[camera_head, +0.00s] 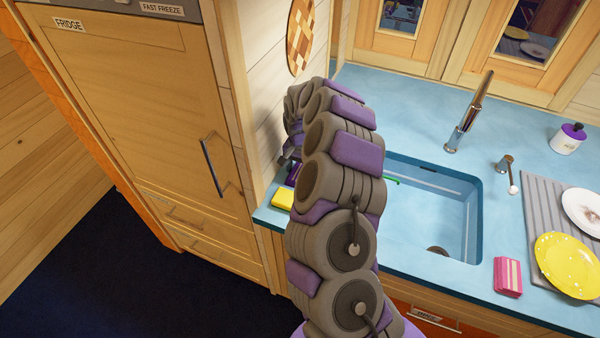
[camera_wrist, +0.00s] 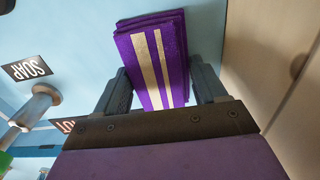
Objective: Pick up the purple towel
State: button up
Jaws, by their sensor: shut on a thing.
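The purple towel (camera_wrist: 178,42) is a folded stack with two pale stripes, seen in the wrist view. It sits between the two dark fingers of my gripper (camera_wrist: 163,84), which is shut on it. In the head view only a small dark purple part of the towel (camera_head: 293,174) shows, at the counter's left end by the wall. My gripper (camera_head: 287,161) is there too, mostly hidden behind my arm. I cannot tell whether the towel touches the counter.
A yellow folded cloth (camera_head: 283,199) lies close by on the blue counter (camera_head: 410,102). The sink (camera_head: 430,215) and tap (camera_head: 468,115) are to the right. The fridge (camera_head: 140,110) stands left. A soap sign (camera_wrist: 27,69) shows in the wrist view.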

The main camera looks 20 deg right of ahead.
aim_at(300, 170)
jog(key=shift+r, duration=0.15)
jog(key=shift+c, duration=0.3)
notch_tip(300, 170, up, 10)
jog(key=p, duration=0.1)
jog(key=shift+p, duration=0.4)
jog(key=o, duration=0.4)
jog(key=c, duration=0.3)
